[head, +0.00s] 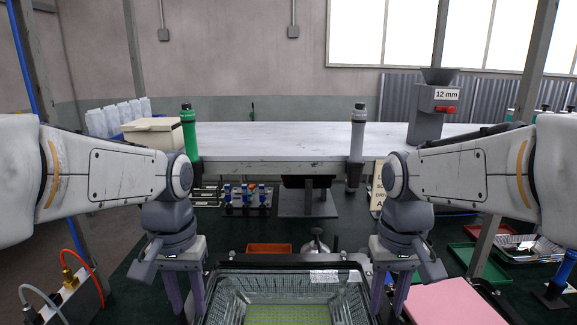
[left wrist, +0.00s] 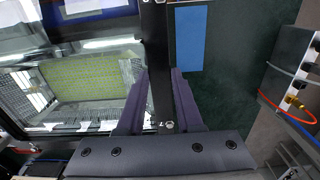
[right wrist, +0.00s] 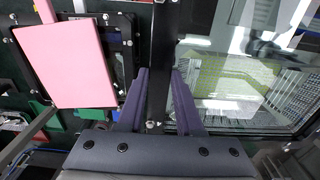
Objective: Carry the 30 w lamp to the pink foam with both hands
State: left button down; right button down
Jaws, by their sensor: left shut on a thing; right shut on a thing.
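The lamp (head: 287,313), a floodlight housing with a glass front, shiny reflector and yellow-green panel, is in front of me at the bottom of the head view, cut off by the frame. It also shows in the left wrist view (left wrist: 90,80) and the right wrist view (right wrist: 225,85). My left gripper (head: 186,296) is shut on its black left side bar, my right gripper (head: 390,296) on its black right side bar. I cannot tell how high it is. The pink foam (head: 455,303) lies to the right of my right gripper, with nothing on it; the right wrist view shows it too (right wrist: 72,62).
A dark green bench top surrounds the lamp. An orange tray (head: 269,249) and several blue-topped parts (head: 246,196) lie beyond. Green and red trays (head: 478,262) and a metal tray (head: 525,245) are at right. A blue pad (left wrist: 190,38) lies beside the left gripper.

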pick_arm(q)
jog(key=shift+s+r, duration=0.25)
pick_arm(e)
jog(key=shift+s+r, duration=0.25)
jog(key=shift+s, duration=0.05)
